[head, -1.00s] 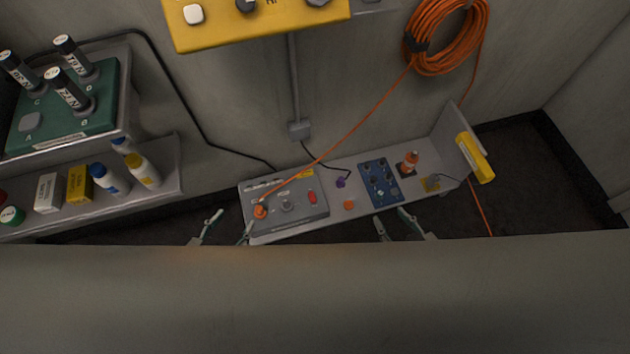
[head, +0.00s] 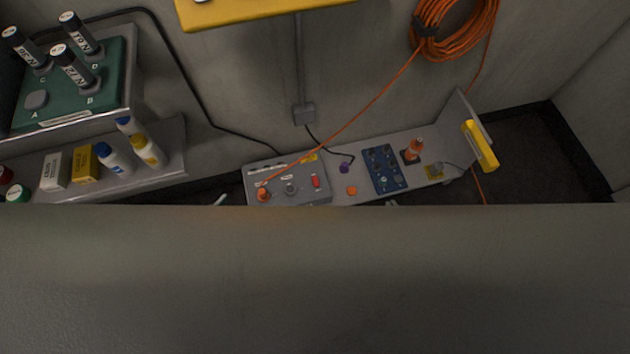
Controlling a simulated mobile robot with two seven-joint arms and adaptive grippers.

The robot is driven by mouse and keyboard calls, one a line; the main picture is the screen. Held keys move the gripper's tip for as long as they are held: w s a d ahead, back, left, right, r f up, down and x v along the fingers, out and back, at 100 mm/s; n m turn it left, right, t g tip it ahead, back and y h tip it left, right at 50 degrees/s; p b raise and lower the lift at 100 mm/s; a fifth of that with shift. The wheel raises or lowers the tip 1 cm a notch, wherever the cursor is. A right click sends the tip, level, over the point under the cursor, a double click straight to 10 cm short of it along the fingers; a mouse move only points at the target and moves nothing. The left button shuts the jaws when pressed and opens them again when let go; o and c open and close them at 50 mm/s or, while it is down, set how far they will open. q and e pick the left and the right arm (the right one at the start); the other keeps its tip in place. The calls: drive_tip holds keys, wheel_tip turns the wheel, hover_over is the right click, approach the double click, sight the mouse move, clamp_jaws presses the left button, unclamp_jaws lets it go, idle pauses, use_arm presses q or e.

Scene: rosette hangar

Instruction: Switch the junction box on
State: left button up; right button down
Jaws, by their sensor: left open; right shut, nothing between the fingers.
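The junction box (head: 284,192) seems to be the grey box on the low bench below the wall. Its top carries an orange plug (head: 263,194) at the left, a grey round knob (head: 291,189) in the middle and a red rocker switch (head: 316,181) at the right. The switch's position is too small to read. My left gripper (head: 220,199) shows only a fingertip left of the box, apart from it; it is open. My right gripper (head: 392,203) shows only its tips, shut and empty, in front of the blue panel (head: 384,169). A grey surface hides the rest of both.
An orange cable (head: 345,122) runs from a wall coil (head: 455,30) to the plug. A shelf with bottles (head: 148,150) is at left. The wide grey surface (head: 320,280) fills the foreground.

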use_arm(q)
drive_tip(key=shift+s+f, duration=0.25)
drive_tip(key=shift+f, duration=0.05)
use_arm(e)
drive_tip(key=shift+s+f, duration=0.25)
drive_tip(key=shift+f, duration=0.05)
use_arm(q)
drive_tip(key=shift+r, duration=0.1)
use_arm(e)
drive_tip(key=shift+d+r, duration=0.1)
idle(0.4)
